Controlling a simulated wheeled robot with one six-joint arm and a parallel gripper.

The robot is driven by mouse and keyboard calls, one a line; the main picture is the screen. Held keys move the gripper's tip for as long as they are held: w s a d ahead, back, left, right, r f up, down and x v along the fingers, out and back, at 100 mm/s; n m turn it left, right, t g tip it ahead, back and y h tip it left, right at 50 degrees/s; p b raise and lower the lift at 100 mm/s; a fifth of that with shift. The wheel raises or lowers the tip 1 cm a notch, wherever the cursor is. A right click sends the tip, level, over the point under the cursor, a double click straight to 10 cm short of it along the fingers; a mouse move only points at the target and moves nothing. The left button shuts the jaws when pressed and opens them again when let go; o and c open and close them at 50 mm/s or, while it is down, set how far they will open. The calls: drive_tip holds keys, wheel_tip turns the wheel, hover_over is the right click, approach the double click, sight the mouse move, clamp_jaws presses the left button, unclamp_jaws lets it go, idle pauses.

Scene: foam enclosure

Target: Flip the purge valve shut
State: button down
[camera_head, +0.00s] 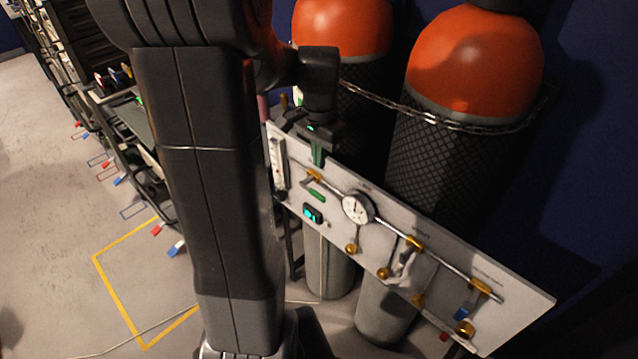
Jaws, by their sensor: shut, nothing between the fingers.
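A pale valve panel (360,185) stands in front of the gas cylinders. Along it run brass valves with a green lever (314,196) at the left, a pale lever (406,262) in the middle and a blue lever (462,312) at the right. The labels are too small to read, so I cannot tell which one is the purge valve. My gripper (317,160) is shut and empty, pointing down at the panel's upper left edge, just above the green-lever valve. I cannot tell whether it touches anything.
Two orange-topped cylinders (472,62) stand behind the panel, held by a chain (430,112). A round gauge (357,207) and a small lit display (312,214) sit on the panel. Cluttered racks are at the left. The floor inside the yellow outline (122,300) looks clear.

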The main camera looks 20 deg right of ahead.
sight(323, 196)
wheel_tip(323, 196, down, 9)
drive_tip(key=shift+r, duration=0.1)
drive_tip(key=shift+s+f+b, duration=0.2)
drive_tip(key=shift+f+b, duration=0.1)
drive_tip(key=shift+f, duration=0.15)
idle(0.7)
drive_tip(key=shift+s+d+f+b, duration=0.15)
drive_tip(key=shift+s+f+b, duration=0.05)
drive_tip(key=shift+f+b, duration=0.3)
drive_tip(key=shift+s+d+f+b, duration=0.1)
drive_tip(key=shift+s+f+b, duration=0.05)
drive_tip(key=shift+f+b, duration=0.6)
drive_tip(key=shift+f, duration=0.1)
